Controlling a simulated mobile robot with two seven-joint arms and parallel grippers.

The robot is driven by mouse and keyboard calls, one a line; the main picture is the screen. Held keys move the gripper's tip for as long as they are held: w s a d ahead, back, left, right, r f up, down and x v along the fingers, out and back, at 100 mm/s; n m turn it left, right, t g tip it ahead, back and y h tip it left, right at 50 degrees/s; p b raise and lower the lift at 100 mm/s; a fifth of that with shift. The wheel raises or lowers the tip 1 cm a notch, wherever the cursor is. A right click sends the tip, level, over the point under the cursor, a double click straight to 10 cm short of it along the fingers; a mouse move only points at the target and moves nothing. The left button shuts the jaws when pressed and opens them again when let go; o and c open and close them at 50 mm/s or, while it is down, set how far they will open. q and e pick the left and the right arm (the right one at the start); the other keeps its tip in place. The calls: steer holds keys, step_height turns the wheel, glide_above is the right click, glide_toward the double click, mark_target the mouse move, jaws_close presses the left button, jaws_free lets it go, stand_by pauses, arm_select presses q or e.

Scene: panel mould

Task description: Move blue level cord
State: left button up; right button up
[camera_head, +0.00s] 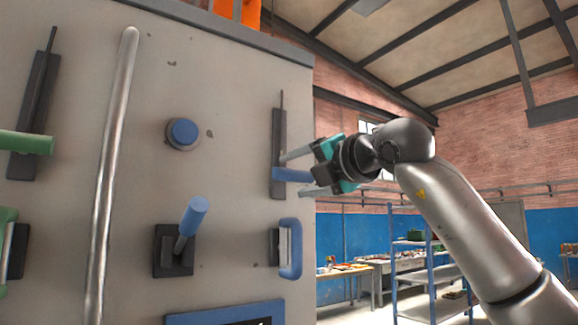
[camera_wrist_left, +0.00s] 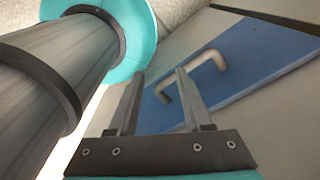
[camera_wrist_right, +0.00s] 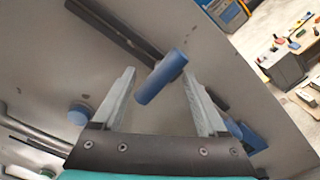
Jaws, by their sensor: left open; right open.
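The blue lever handle (camera_head: 290,175) sticks out from a dark vertical slotted track (camera_head: 278,140) at the panel's right edge. It is a short blue bar, about mid to low on the track. My right gripper (camera_head: 297,176) is open, with one finger above the handle and one below. In the right wrist view the blue handle (camera_wrist_right: 160,78) lies between the open fingers, with gaps on both sides. My left gripper (camera_wrist_left: 160,74) is open and empty in the left wrist view, in front of a blue plate with a pale handle (camera_wrist_left: 208,60). It is outside the head view.
The grey panel (camera_head: 140,160) also holds a blue button (camera_head: 183,133), a tilted blue lever (camera_head: 193,216), a blue pull handle (camera_head: 291,249), green handles (camera_head: 25,143) and a long metal bar (camera_head: 108,170). Shelves (camera_head: 430,275) and tables stand well behind. The space right of the panel is open.

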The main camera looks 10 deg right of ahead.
mark_target(295, 176)
steer(key=shift+p+x, duration=0.55)
steer(key=shift+x, duration=1.3)
jaws_close()
